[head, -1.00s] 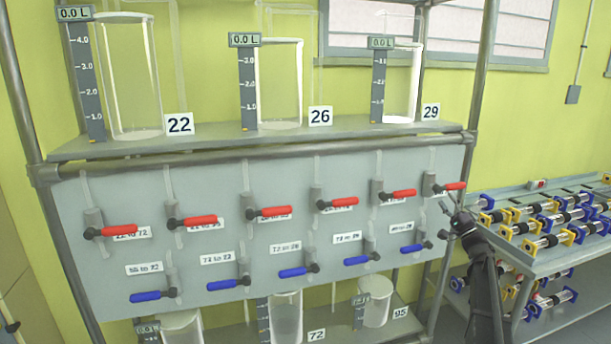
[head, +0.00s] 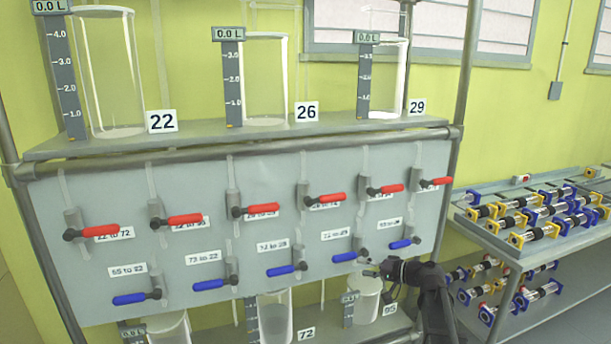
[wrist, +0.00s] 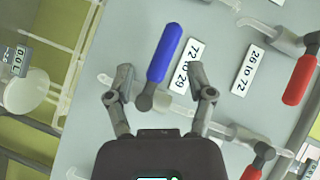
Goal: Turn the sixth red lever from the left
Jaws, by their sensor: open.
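The sixth red lever from the left (head: 436,182) is the last at the right end of the panel's upper row, its handle pointing right. My gripper (head: 369,268) is below and left of it, near the panel's lower edge and low row of blue levers. In the wrist view my gripper (wrist: 161,76) is open and empty. A blue lever (wrist: 163,53) beside a "72 to 29" label shows between and beyond its fingers; I cannot tell how far apart they are. Two red levers show at that view's right, a nearer-edge one (wrist: 300,80) and a lower one (wrist: 257,163).
The grey panel (head: 110,190) carries the other red levers (head: 385,189) in the upper row and several blue levers below. Glass vessels (head: 265,80) stand on the shelf above, others below. A bench (head: 500,240) with several pumps-like parts stands at right.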

